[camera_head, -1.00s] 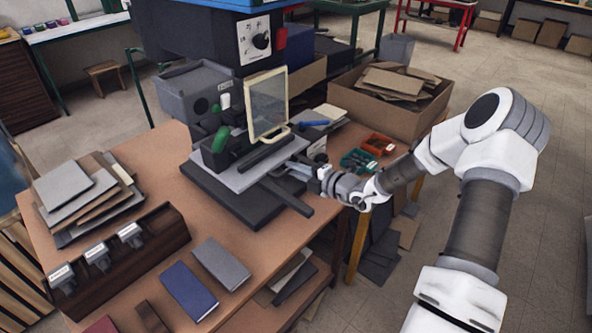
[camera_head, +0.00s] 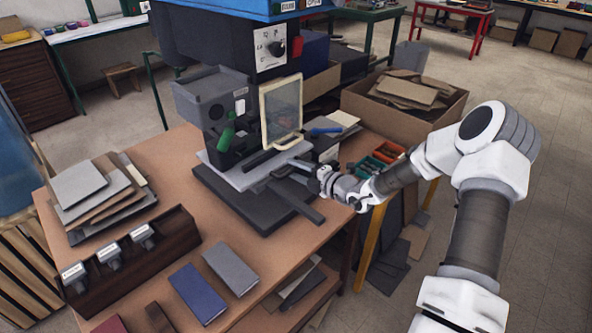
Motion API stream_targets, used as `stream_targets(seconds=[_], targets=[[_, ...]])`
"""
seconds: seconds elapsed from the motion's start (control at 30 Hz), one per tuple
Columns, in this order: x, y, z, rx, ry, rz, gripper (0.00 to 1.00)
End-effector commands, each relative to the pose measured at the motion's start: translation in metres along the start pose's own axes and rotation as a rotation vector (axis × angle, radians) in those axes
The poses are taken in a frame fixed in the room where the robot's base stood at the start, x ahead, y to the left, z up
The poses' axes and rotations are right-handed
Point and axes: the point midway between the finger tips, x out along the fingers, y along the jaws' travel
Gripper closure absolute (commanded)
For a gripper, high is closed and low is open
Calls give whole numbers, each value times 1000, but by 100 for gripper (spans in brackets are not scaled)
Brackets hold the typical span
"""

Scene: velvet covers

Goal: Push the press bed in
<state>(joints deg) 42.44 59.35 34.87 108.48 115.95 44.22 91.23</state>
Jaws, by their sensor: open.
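The press (camera_head: 205,95) stands at the back of the brown workbench, with a dark base and a clear framed guard (camera_head: 281,112). Its flat grey press bed (camera_head: 238,177) sits low over the black base (camera_head: 250,212), and a dark bar sticks out toward the front right. My gripper (camera_head: 300,172) is at the right front edge of the bed, beside the dark bar. It is open. The fingertips are small and partly lost against the bed, so I cannot tell whether they touch it.
A wooden rack with several handled tools (camera_head: 130,258) and a pile of boards (camera_head: 95,193) are on the left. A blue book (camera_head: 197,292) and a grey book (camera_head: 230,268) lie in front. Small red and green bins (camera_head: 372,164) and a cardboard box (camera_head: 405,105) are to the right.

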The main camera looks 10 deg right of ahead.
Motion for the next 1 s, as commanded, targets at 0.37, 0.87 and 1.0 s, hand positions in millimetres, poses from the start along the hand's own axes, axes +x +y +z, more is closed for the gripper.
stream_targets(seconds=[0.37, 0.87, 1.0], targets=[[-55, 2, 2, 1, -4, -2, 54], [-160, 1, 1, 0, -2, 0, 54], [-171, 0, 0, 0, -1, 0, 54]])
